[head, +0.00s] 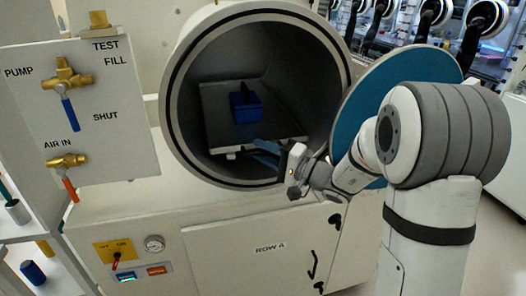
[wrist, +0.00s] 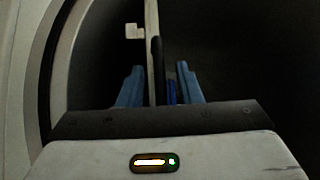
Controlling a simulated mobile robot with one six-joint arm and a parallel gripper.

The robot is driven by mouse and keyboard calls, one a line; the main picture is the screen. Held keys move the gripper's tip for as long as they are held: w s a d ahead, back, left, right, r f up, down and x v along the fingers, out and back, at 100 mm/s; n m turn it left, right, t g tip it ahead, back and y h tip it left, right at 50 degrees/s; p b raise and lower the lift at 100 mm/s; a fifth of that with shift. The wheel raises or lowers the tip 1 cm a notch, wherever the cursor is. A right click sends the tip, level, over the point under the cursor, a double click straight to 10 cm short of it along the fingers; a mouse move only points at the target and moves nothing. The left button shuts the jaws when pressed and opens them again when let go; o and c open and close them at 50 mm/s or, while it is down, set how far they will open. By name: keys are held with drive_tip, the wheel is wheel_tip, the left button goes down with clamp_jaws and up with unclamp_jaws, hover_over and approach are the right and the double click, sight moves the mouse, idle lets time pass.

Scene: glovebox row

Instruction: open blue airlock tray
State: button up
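The airlock tray (head: 222,106) is a grey sliding plate inside the round chamber, with a blue bin (head: 246,106) on it. Its pale front edge runs upright in the wrist view (wrist: 150,40), beside a dark bar (wrist: 157,65) that looks like its handle. My gripper (head: 266,152) reaches into the chamber mouth at the tray's front right. In the wrist view my gripper (wrist: 158,85) has its two blue fingers apart, with the tray edge and dark bar lying between them. I cannot tell whether either finger touches them.
The round airlock mouth (head: 176,140) surrounds the tray. Its blue-faced door (head: 405,72) stands swung open at the right, behind my arm. A valve panel (head: 110,130) is at the left. The cabinet front (head: 235,250) lies below.

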drive_tip(key=shift+c, duration=0.4)
clamp_jaws()
drive_tip(key=shift+s+f, duration=0.1)
drive_tip(key=shift+s, duration=0.05)
